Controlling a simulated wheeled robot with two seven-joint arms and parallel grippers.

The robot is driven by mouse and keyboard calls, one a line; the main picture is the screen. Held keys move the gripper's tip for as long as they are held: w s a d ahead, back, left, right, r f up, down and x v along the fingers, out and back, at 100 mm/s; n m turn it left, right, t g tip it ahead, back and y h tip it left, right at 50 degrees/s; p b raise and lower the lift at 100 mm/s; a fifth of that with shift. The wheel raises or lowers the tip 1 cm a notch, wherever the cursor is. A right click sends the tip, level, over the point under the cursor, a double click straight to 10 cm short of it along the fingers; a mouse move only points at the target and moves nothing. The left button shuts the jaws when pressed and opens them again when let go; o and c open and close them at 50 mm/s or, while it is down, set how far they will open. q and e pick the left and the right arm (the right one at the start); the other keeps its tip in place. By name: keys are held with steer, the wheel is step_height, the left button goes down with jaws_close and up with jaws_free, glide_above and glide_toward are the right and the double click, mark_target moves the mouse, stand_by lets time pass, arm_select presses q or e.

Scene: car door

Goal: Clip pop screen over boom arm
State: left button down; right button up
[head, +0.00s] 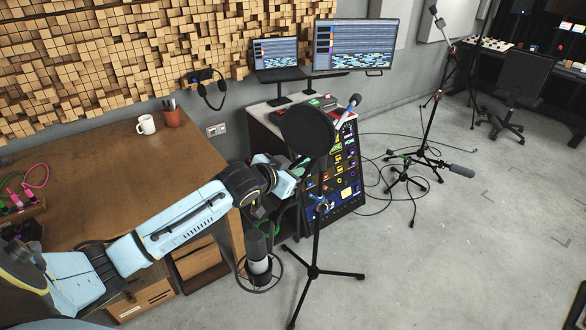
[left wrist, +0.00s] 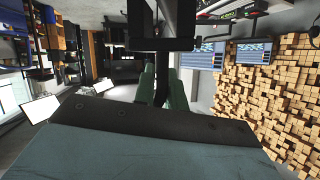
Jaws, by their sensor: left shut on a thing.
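The pop screen (head: 308,132) is a black round disc at the middle of the head view. My left gripper (head: 300,167) is at its lower left edge and is shut on it. In the left wrist view, the two greenish fingers (left wrist: 162,92) close around a dark part below a black bar. A black stand (head: 316,235) with tripod legs rises just right of my gripper. Its boom arm is largely hidden behind the disc, so I cannot tell whether the pop screen touches it. A dark microphone (head: 258,255) hangs lower left. My right gripper is out of view.
A wooden desk (head: 95,185) with a white mug (head: 146,124) lies under and left of my arm. A rack of colourful pedals (head: 345,170) stands close behind the stand. Other tripod stands (head: 428,135) and cables occupy the floor at right.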

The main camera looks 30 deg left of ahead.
arm_select(q)
steer(key=shift+f+b, duration=0.65)
steer(key=shift+f, duration=0.8)
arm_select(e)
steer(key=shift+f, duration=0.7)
arm_select(q)
steer(key=c, duration=1.4)
jaws_free()
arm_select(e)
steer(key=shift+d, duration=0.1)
arm_select(q)
steer(key=shift+o, duration=0.2)
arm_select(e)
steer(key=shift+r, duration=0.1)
